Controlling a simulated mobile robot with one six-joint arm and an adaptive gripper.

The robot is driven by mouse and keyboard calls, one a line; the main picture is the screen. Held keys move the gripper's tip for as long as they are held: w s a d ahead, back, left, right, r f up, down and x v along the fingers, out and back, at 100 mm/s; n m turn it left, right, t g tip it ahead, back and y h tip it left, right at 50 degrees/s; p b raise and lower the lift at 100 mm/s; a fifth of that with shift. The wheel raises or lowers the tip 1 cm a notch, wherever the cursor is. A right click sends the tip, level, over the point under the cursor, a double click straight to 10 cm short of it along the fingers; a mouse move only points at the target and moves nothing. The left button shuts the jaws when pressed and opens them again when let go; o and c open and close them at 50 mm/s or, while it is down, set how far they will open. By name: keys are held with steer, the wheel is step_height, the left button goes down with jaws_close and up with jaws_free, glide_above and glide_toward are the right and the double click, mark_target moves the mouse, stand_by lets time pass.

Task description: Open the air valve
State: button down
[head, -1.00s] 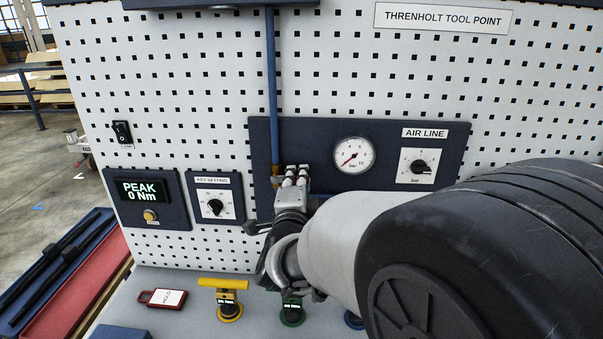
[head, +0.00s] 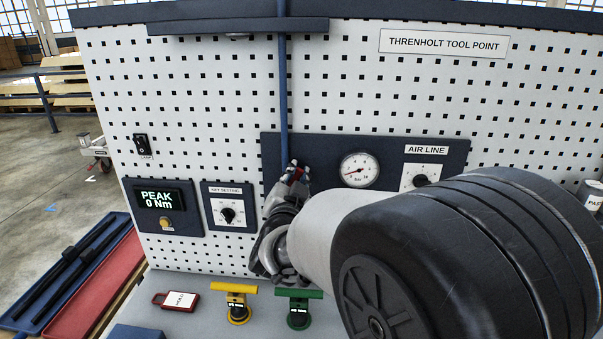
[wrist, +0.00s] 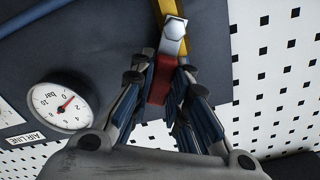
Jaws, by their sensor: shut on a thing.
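The air valve shows in the wrist view as a yellow brass body (wrist: 181,84) with a silver lever held by a bolt (wrist: 174,28). The lever ends in a red grip (wrist: 159,84), which lies between my fingers. My gripper (wrist: 162,88) is shut on this red grip. The lever lies nearly along the brass body, at a slight slant. In the head view my gripper (head: 297,174) is at the foot of the blue pipe (head: 283,95), and its fingers hide most of the valve.
The pressure gauge (head: 359,170) is right of my gripper, its needle pointing lower left, near zero. A regulator knob (head: 421,181) sits farther right, partly behind my arm. The key setting dial (head: 228,215) is to the left. Yellow (head: 237,289) and green (head: 299,293) tools stand below.

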steer(key=n+p, duration=0.1)
steer(key=a+n+p, duration=0.1)
steer(key=n, duration=0.1)
steer(key=shift+a+r+n, duration=0.25)
steer(key=shift+r+n, duration=0.05)
steer(key=shift+r, duration=0.1)
steer(key=shift+a+n+p, duration=0.55)
steer(key=shift+n+p, duration=0.2)
steer(key=shift+n, duration=0.55)
steer(key=c, duration=1.5)
jaws_free()
steer(key=s, duration=1.2)
steer(key=shift+a, duration=0.25)
steer(key=shift+w, duration=0.1)
